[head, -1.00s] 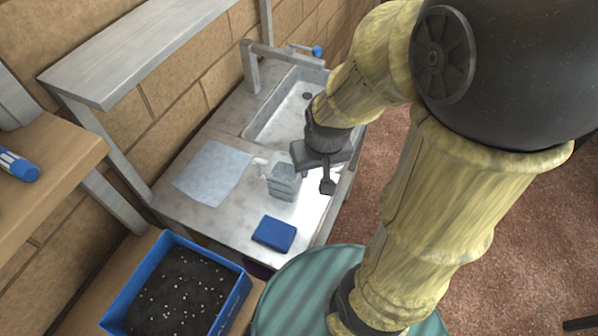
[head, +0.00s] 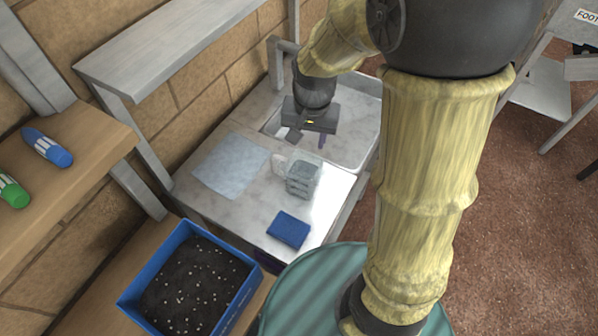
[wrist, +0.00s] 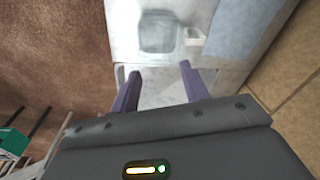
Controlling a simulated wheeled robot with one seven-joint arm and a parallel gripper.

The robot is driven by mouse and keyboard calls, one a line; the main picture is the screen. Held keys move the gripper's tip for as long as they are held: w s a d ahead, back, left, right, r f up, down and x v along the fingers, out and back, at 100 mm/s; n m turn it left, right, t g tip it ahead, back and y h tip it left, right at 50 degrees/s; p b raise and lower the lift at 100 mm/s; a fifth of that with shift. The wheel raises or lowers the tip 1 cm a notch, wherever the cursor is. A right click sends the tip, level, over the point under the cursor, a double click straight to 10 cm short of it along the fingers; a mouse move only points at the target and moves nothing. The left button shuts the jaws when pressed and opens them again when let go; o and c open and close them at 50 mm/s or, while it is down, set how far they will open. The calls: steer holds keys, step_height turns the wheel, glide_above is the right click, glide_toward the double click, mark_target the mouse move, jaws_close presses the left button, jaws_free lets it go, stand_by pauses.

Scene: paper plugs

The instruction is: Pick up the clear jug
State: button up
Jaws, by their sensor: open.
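The clear jug (head: 303,177) stands upright on the grey counter (head: 215,207) in the head view, between a pale blue sheet and a dark blue block. Its handle side points left toward the sheet. In the wrist view the jug (wrist: 160,32) shows beyond the fingertips, with its handle (wrist: 193,37) to the right. My gripper (head: 308,138) is behind the jug, over the near side of the sink, apart from it. In the wrist view my gripper (wrist: 158,75) has its two purple fingers spread, with nothing between them.
The pale blue sheet (head: 231,164) lies left of the jug. The dark blue block (head: 289,230) lies in front of it. The sink (head: 355,140) is behind. A blue bin of soil (head: 235,307) stands at front left. A grey shelf (head: 165,45) overhangs the wall side.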

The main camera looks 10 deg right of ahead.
mark_target(275, 157)
steer(key=w+a+r+m+g+p, duration=0.1)
steer(key=w+a+m, duration=0.2)
steer(key=w+a, duration=0.2)
steer(key=a, duration=0.2)
steer(key=shift+a+r, duration=0.4)
step_height(275, 157, down, 12)
steer(key=shift+f+p, duration=0.1)
steer(key=shift+p, duration=0.7)
steer(key=shift+d+f+p, duration=0.1)
steer(key=shift+f+p, duration=0.7)
steer(key=shift+f, duration=1.8)
steer(key=shift+c, duration=0.3)
jaws_close()
